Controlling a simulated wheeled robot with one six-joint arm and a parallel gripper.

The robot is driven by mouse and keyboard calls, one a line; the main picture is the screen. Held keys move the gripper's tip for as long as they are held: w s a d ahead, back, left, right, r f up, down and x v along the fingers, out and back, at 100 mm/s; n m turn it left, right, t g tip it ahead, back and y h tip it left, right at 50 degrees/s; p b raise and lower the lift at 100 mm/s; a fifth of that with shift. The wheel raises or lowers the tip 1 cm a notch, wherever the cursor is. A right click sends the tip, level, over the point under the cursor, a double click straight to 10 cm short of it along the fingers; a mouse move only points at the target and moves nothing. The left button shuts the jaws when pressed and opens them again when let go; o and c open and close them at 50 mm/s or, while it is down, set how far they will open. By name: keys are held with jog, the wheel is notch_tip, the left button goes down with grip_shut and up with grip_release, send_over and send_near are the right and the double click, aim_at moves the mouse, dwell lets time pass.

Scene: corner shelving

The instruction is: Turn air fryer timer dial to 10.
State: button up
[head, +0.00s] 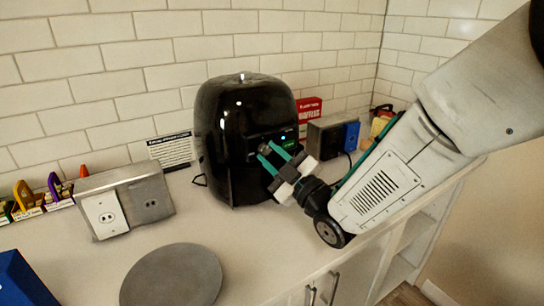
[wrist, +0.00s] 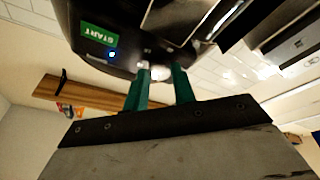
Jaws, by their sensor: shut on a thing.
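The black air fryer (head: 225,135) stands upright on the counter against the tiled wall. Its front faces right and carries a green START label and a small blue light. In the wrist view the air fryer (wrist: 150,25) is at the top, with the START label (wrist: 101,35) at upper left. My gripper (head: 272,154) is at the air fryer's front. Its green fingers (wrist: 160,73) are shut on a small pale knob, the timer dial (wrist: 160,72), which shows between the fingertips. The dial's markings and setting cannot be read, and the head view hides the dial behind the fingers.
A grey outlet box (head: 147,199) stands left of the air fryer, and a round grey plate (head: 173,278) lies in front. A blue box (head: 22,280) is at lower left. Another outlet box (head: 328,136) and a red box (head: 309,111) stand behind, right of the fryer.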

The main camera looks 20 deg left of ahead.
jog(key=m+t, duration=0.1)
jog(key=m, duration=0.2)
jog(key=m+t+h, duration=0.1)
jog(key=m, duration=0.2)
jog(key=shift+s+a, duration=0.1)
jog(key=shift+s, duration=0.05)
jog(key=shift+m+t+h, duration=0.4)
jog(key=shift+m+t, duration=0.1)
jog(key=shift+m, duration=0.9)
jog(key=shift+m+t+h, duration=0.4)
jog(key=shift+m+t, duration=0.1)
jog(key=shift+m, duration=0.9)
jog(key=o, duration=1)
jog(key=shift+s, duration=0.1)
jog(key=v, duration=0.7)
jog(key=shift+s+d, duration=0.25)
jog(key=shift+f, duration=0.1)
